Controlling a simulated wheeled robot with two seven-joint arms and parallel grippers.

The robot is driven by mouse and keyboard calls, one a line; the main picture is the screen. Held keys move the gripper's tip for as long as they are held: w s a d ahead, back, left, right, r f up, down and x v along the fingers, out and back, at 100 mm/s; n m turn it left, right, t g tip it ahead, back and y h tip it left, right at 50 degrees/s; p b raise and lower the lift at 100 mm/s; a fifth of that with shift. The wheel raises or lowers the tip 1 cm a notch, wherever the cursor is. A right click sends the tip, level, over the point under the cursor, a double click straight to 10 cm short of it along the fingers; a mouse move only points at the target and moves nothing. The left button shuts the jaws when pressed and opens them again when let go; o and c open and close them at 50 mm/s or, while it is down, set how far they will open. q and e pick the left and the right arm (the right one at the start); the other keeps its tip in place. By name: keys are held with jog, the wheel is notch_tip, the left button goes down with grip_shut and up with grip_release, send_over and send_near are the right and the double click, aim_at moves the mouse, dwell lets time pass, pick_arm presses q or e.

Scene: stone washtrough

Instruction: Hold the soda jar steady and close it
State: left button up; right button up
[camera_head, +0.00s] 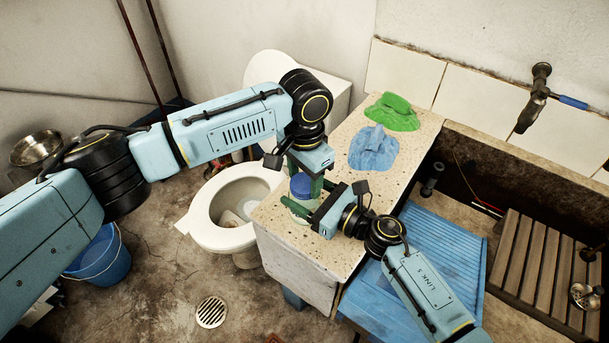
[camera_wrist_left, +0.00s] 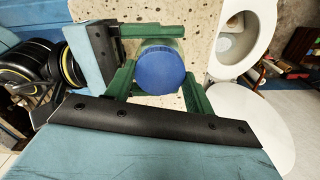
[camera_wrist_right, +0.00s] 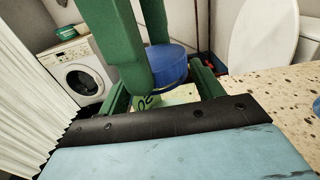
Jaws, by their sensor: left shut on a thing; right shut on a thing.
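The soda jar (camera_head: 297,208) stands at the front left of the speckled stone counter. Its pale body shows a green label in the right wrist view (camera_wrist_right: 168,96). The round blue lid (camera_head: 301,186) is at the jar's top; it also shows in the left wrist view (camera_wrist_left: 160,68) and right wrist view (camera_wrist_right: 168,64). I cannot tell whether it is fully seated. My left gripper (camera_head: 303,181) comes from above, its green fingers shut on the lid. My right gripper (camera_head: 301,207) comes from the right, low, shut around the jar body. The fingers partly hide the jar.
A blue cloth (camera_head: 373,150) and a green cloth (camera_head: 393,113) lie behind on the counter (camera_head: 335,190). The toilet (camera_head: 212,238) is close on the left. The trough with a blue washboard (camera_head: 447,248) and wooden slats (camera_head: 540,262) is on the right, below a tap (camera_head: 533,105).

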pick_arm(q)
jog(key=m, duration=0.5)
jog(key=shift+m, duration=0.4)
jog(key=m, duration=0.5)
pick_arm(e)
jog(key=shift+f, duration=0.1)
pick_arm(q)
jog(key=m, duration=0.5)
jog(key=shift+m, duration=0.4)
jog(key=m, duration=0.6)
jog(key=shift+m, duration=0.3)
jog(key=o, duration=1.2)
jog(key=shift+c, duration=0.2)
jog(key=shift+f, duration=0.1)
notch_tip(320, 180, up, 12)
